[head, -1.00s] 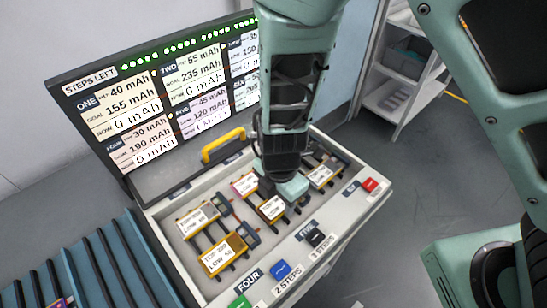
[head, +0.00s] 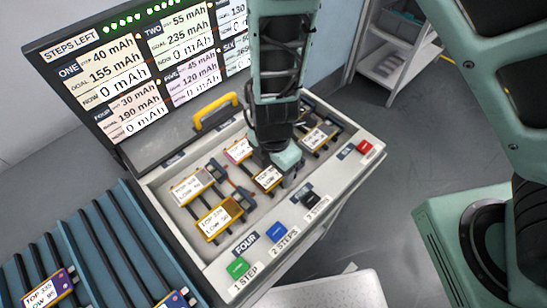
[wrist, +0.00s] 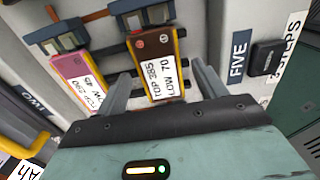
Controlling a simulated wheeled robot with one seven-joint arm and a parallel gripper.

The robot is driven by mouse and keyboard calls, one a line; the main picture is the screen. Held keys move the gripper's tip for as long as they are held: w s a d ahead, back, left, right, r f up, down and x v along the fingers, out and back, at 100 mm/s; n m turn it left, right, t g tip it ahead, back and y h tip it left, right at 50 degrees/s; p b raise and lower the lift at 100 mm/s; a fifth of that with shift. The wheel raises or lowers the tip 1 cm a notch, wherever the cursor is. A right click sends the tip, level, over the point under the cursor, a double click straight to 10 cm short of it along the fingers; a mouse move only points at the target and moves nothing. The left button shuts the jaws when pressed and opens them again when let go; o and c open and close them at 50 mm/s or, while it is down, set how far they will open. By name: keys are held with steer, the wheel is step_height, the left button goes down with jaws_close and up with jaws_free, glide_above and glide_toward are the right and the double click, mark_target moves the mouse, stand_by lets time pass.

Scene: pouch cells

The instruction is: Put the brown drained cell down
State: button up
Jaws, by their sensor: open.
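The brown cell (wrist: 153,52), labelled TOP 385 LOW 70 with yellow edges, lies in a slot of the tray by the FIVE plate, its end at a dark clip. My gripper (wrist: 160,70) is open, with one finger on each side of this cell and visible gaps between. In the head view the cell (head: 267,178) shows partly below my gripper (head: 283,165), which hides its far end. A pink cell (wrist: 73,68) lies beside it, to the left in the wrist view.
The tray (head: 315,216) holds several other cells, including a yellow-edged one (head: 217,218). Green (head: 237,267), blue (head: 277,232), black and red buttons line its front. A screen (head: 140,75) stands behind, with a yellow handle (head: 217,112). A blue ribbed rack (head: 120,245) is at left.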

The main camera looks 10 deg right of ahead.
step_height(320, 180, up, 12)
steer(key=f+p, duration=0.1)
steer(key=p, duration=0.3)
step_height(320, 180, up, 11)
steer(key=m+t+y, duration=0.2)
steer(key=m+t, duration=0.3)
steer(key=m, duration=0.5)
glide_above(273, 173)
steer(key=w+d, duration=0.2)
steer(key=w, duration=0.2)
steer(key=s+d+r+m+g, duration=0.2)
steer(key=s+d+m, duration=0.1)
steer(key=s, duration=0.4)
steer(key=s+d+r+m+g+h, duration=0.1)
steer(key=s+d+r+m+g, duration=0.1)
steer(key=s, duration=0.6)
steer(key=shift+d+m+g, duration=0.5)
steer(key=shift+d+m, duration=0.15)
steer(key=shift+m, duration=0.35)
